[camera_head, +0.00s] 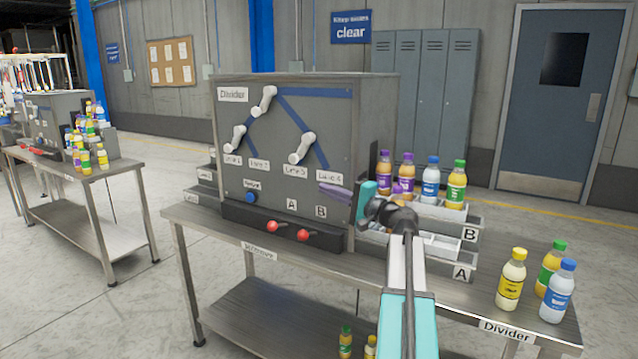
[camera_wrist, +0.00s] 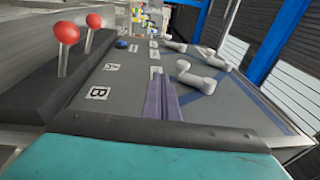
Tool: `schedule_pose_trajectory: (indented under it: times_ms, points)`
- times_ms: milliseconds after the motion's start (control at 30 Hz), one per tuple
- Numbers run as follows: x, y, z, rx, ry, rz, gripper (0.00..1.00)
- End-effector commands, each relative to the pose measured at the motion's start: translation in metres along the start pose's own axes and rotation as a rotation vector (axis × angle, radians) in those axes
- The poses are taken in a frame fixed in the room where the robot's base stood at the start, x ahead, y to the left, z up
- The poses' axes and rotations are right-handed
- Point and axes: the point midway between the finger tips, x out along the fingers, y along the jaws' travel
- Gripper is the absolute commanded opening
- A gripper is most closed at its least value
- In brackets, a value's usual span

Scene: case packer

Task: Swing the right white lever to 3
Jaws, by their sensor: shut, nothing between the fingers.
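The right white lever (camera_head: 301,148) is on the grey divider panel (camera_head: 240,180). It slants from upper right to lower left, its lower end just above the Lane 3 label (camera_head: 295,171). In the wrist view the same lever (camera_wrist: 196,79) is the nearest white one, ahead and to the right of my fingertips. My gripper (camera_head: 324,187) has its purple fingers shut and empty, in front of the panel's lower right, below the Lane 4 label (camera_head: 329,177). The fingers also show in the wrist view (camera_wrist: 158,80), apart from the lever.
Two more white levers, upper (camera_head: 264,100) and left (camera_head: 235,138), are on the panel. Red-knobbed levers (camera_head: 303,235) and a blue button (camera_head: 251,197) are below. Bottles (camera_head: 431,180) stand in trays right of the panel; more stand on the table's right end.

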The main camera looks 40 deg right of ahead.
Motion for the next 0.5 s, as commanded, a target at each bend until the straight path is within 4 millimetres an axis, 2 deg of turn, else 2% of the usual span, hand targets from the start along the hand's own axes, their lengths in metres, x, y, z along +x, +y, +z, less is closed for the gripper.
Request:
schedule_pose_trajectory:
  times_ms: [33, 200, 500]
  points:
    - [-0.008, 0.004, 0.001, 0.000, 0.002, 0.000, 0.00]
    - [-0.024, 0.010, 0.001, -0.001, 0.001, 0.000, 0.00]
    - [-0.032, 0.012, 0.000, -0.001, 0.001, 0.000, 0.00]
